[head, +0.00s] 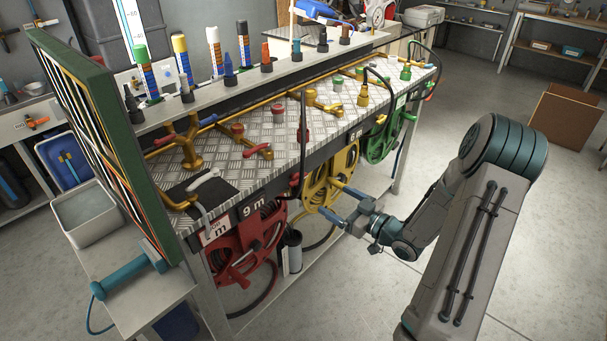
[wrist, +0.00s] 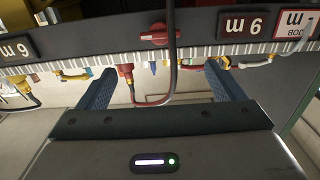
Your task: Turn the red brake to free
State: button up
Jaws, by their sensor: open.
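The red brake (wrist: 160,38), a small red knob with a bar handle, sits on the dark front rail in the wrist view. Its bar lies roughly along the rail. In the head view a small red part (head: 294,180) shows on the rail between the red and yellow reels. My gripper (head: 338,206) is open and empty in front of the yellow reel (head: 318,192). In the wrist view its two blue fingers (wrist: 160,70) are spread, with the brake beyond them and between them, not touched. The red reel (head: 238,255) hangs under the 9 m label (head: 254,208).
A dark hose (wrist: 173,60) hangs down close beside the brake. The green reel (head: 384,138) is farther along the bench. Valves and red handles stand on the metal bench top (head: 285,128). A green-framed board (head: 105,140) stands at the near end. The floor right of the bench is open.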

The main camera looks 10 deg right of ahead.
aim_at(300, 180)
jog(key=p+x, duration=0.1)
jog(key=x, duration=1.2)
jog(key=shift+w+a, duration=0.15)
jog(key=shift+f, duration=0.1)
jog(key=c, duration=1)
